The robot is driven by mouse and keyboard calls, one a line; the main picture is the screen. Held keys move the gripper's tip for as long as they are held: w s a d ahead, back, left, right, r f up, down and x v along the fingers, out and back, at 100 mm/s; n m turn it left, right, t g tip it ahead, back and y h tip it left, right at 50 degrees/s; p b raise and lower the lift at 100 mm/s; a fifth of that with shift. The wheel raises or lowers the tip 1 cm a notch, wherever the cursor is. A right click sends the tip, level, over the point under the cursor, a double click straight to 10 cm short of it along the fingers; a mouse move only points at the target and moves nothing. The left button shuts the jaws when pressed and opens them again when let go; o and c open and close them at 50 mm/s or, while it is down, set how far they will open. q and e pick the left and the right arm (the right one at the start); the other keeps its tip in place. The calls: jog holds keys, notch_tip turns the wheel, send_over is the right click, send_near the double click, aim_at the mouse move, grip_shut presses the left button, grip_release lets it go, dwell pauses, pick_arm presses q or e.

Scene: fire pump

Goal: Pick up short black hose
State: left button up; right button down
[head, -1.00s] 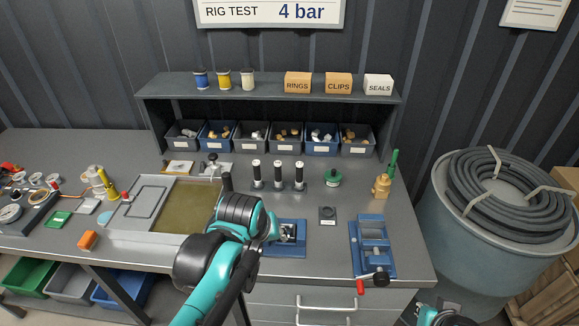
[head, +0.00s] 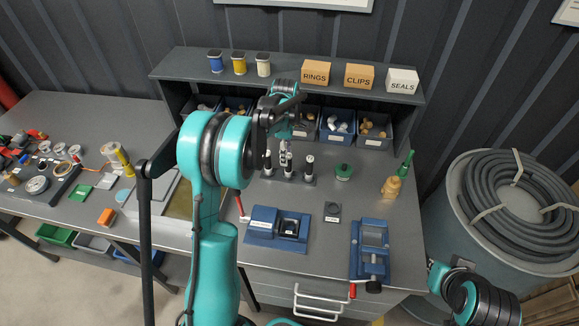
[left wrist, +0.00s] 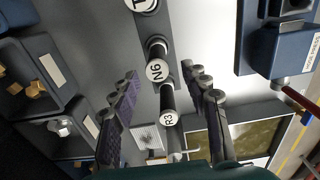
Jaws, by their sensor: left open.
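Short black hoses stand upright in a row on a small rack at the middle of the bench, with white labelled tops: a left one (head: 267,165), a middle one (head: 288,167) and a right one (head: 309,168). In the left wrist view the tops read R3 (left wrist: 169,119) and N6 (left wrist: 156,70); a third top (left wrist: 143,4) is cut off by the frame. My left gripper (left wrist: 160,74) is open above the rack, its fingers on either side of the line of N6 and R3. Contact cannot be seen. My left arm partly covers the area in the head view. My right gripper is out of frame.
A shelf (head: 290,80) with bins (head: 375,128) stands close behind the rack. A green-knobbed part (head: 343,171), a brass nozzle (head: 392,188), a blue block (head: 278,229) and a blue vise (head: 371,250) surround it. A large coiled hose (head: 510,190) lies on a drum at right.

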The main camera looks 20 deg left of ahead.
pick_arm(q)
jog(key=f, duration=0.2)
jog(key=f+b, duration=0.1)
jog(key=f, duration=0.3)
jog(key=shift+w+d+f, duration=0.1)
jog(key=shift+w+d, duration=0.15)
jog(key=shift+d, duration=0.15)
grip_shut()
